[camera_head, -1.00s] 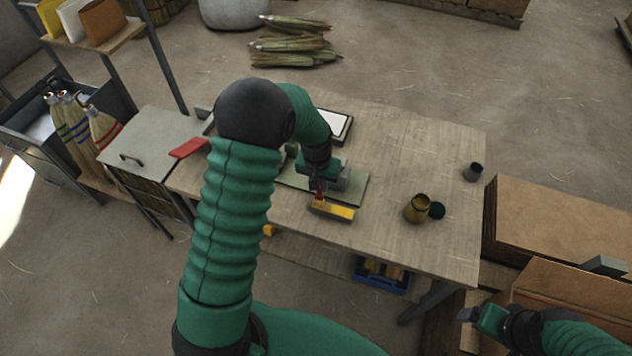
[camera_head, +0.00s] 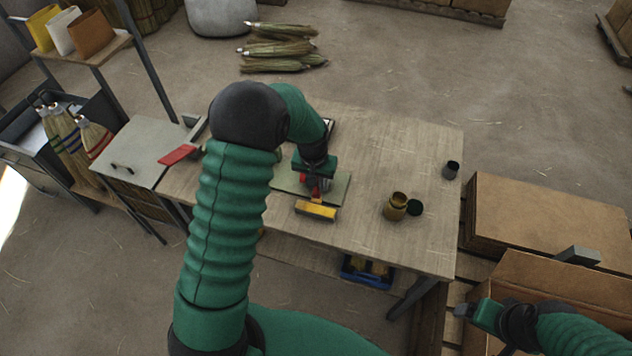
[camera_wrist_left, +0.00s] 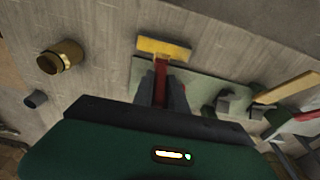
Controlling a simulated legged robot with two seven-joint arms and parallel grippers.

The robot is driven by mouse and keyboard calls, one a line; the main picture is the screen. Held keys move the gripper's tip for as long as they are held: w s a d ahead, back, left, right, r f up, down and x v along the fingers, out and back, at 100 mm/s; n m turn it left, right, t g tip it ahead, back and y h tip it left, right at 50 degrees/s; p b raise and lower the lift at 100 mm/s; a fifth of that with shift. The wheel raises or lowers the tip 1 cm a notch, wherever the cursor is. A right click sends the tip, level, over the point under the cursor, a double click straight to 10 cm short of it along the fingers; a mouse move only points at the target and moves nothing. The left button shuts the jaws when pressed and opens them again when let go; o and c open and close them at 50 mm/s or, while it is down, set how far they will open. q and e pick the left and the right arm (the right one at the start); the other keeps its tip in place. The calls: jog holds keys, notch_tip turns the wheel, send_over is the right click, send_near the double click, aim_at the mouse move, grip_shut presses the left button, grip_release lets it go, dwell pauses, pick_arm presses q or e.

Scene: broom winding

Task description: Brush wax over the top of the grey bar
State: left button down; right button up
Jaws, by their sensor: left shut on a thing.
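My left gripper (camera_head: 317,190) is shut on the red handle (camera_wrist_left: 161,75) of a brush. The brush's wide yellow head (camera_head: 316,211) is at the front edge of a green mat on the table, and it also shows in the left wrist view (camera_wrist_left: 164,47). I cannot tell whether the head touches anything. Grey blocks (camera_wrist_left: 225,102) stand on the mat beside the gripper. I cannot make out the grey bar for certain; the gripper covers part of the mat. An amber jar (camera_head: 396,206) stands open to the right. My right gripper (camera_head: 467,313) is low at right, away from the table.
A dark round lid (camera_head: 414,207) lies beside the jar, and a dark cup (camera_head: 451,170) stands near the table's right edge. A red-handled tool (camera_head: 178,154) lies at left. The table (camera_head: 390,150) is clear behind the jar. Cardboard boxes (camera_head: 545,215) stand at right.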

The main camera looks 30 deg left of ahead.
pick_arm(q)
notch_tip(320, 180, up, 3)
jog(key=shift+w+a+f+p, duration=0.1)
jog(key=shift+w+f+p, duration=0.1)
jog(key=shift+p, duration=0.6)
jog(key=shift+s+r, duration=0.15)
jog(key=shift+r, duration=0.1)
